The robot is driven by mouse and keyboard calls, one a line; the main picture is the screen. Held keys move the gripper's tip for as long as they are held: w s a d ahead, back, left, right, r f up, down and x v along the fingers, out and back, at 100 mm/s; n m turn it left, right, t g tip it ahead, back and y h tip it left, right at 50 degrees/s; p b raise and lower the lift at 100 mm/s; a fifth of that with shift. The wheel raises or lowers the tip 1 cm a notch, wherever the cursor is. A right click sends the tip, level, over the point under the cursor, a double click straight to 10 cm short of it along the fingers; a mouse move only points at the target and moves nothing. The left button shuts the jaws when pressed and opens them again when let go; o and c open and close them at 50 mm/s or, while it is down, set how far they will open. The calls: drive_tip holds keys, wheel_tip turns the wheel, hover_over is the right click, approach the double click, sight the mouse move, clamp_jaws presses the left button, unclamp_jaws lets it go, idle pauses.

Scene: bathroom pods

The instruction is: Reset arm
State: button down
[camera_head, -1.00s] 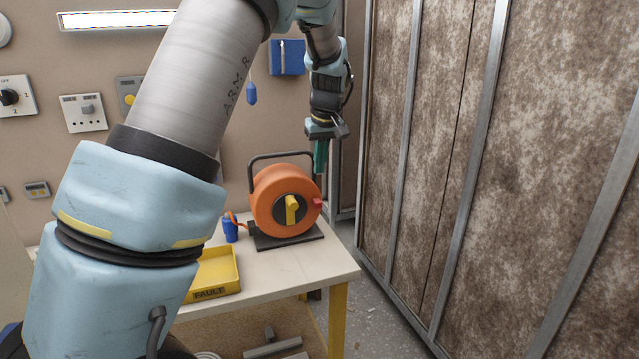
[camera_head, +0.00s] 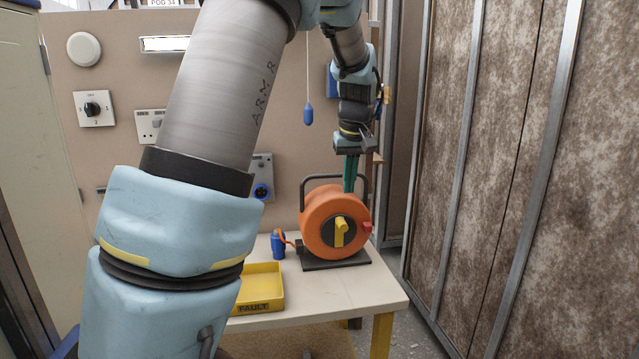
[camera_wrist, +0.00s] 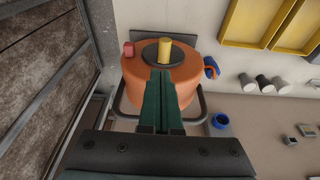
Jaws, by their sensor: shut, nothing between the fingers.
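My gripper (camera_head: 350,174) hangs down from my arm with its green fingers together and nothing between them. In the head view the fingertips overlap the top of an orange cable reel (camera_head: 318,222) near its dark handle. The reel stands upright on a dark base on the table (camera_head: 340,292), with a yellow knob and a red part on its front. In the wrist view my gripper (camera_wrist: 162,75) points at the orange reel (camera_wrist: 130,92), its fingers in front of the reel's rim. I cannot tell whether they touch.
A yellow tray (camera_head: 262,287) marked FAULT and a blue connector (camera_head: 278,244) are on the table left of the reel. Sockets and switches line the wall behind. A blue pull (camera_head: 308,114) hangs on a cord. A brown panelled partition (camera_head: 500,180) stands close on the right.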

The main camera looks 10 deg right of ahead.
drive_tip(key=s+a+f, duration=0.3)
drive_tip(key=s+a, duration=0.3)
drive_tip(key=a, duration=0.1)
drive_tip(key=s+a+f+m, duration=0.1)
drive_tip(key=s+a+f, duration=0.3)
drive_tip(key=s+a, duration=0.2)
drive_tip(key=s+a+f+m+g, duration=0.1)
drive_tip(key=s+a+f, duration=0.2)
drive_tip(key=s+a, duration=0.4)
drive_tip(key=shift+a+f, duration=0.25)
drive_tip(key=shift+a, duration=0.2)
drive_tip(key=c, duration=1.6)
unclamp_jaws()
drive_tip(key=shift+w, duration=0.1)
